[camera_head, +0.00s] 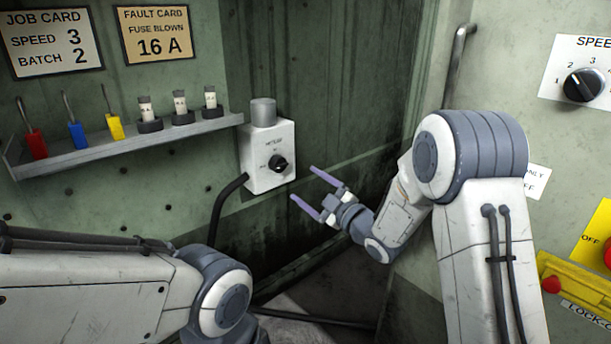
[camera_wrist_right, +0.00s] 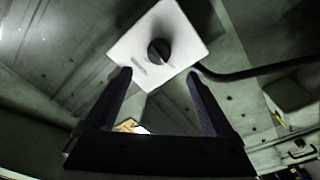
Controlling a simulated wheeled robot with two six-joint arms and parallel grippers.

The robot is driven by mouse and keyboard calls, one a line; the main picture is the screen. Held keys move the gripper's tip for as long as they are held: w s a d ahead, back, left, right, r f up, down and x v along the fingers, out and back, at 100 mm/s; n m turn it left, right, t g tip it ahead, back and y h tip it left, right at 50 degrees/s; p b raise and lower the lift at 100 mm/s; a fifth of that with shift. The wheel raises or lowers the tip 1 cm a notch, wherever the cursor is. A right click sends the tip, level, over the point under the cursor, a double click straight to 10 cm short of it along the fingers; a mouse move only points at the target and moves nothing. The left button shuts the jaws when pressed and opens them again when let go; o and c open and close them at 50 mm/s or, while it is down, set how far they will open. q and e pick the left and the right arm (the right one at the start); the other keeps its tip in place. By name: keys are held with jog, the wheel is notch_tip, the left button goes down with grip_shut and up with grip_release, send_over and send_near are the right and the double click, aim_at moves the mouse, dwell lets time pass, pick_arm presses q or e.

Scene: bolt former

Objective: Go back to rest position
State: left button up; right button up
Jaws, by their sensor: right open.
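My right gripper (camera_head: 308,190) is open and empty in the head view, its two fingers pointing left toward a white switch box. The white box (camera_head: 258,172) is on the green wall and has a black knob (camera_head: 278,163) on its front. In the right wrist view the box (camera_wrist_right: 186,32) and its knob (camera_wrist_right: 159,52) lie beyond the open fingertips (camera_wrist_right: 158,78), with nothing between the fingers. My left arm comes in at the lower left of the head view, but its gripper is out of view.
A shelf (camera_head: 110,145) on the left holds red, blue and yellow padlocks and several fuses. A job card (camera_head: 50,42) and a fault card (camera_head: 152,35) hang above. A metal handle (camera_head: 459,65) and a speed dial (camera_head: 583,85) are at the right. A black cable (camera_head: 220,208) leaves the box.

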jog(key=s+a+r+m+g+h+p, duration=0.2)
jog(key=s+a+m+g+h+p, duration=0.15)
jog(key=s, duration=0.25)
jog(key=s+a+r+m+g+h+p, duration=0.1)
jog(key=s+a+m+g+h+p, duration=0.1)
jog(key=s+g+h+p, duration=0.3)
jog(key=s+d+r+m+g+h+p, duration=0.1)
jog(key=s+d+r+m+g+p, duration=0.15)
jog(key=s, duration=1.15)
jog(key=s+d+r+m+g+h+p, duration=0.1)
jog(key=s+g+p, duration=0.25)
jog(key=s, duration=1.15)
notch_tip(320, 180, up, 37)
jog(key=p, duration=3.7)
jog(key=shift+s+d+r+g, duration=0.15)
jog(key=shift+s+d+g, duration=0.2)
jog(key=shift+g, duration=0.1)
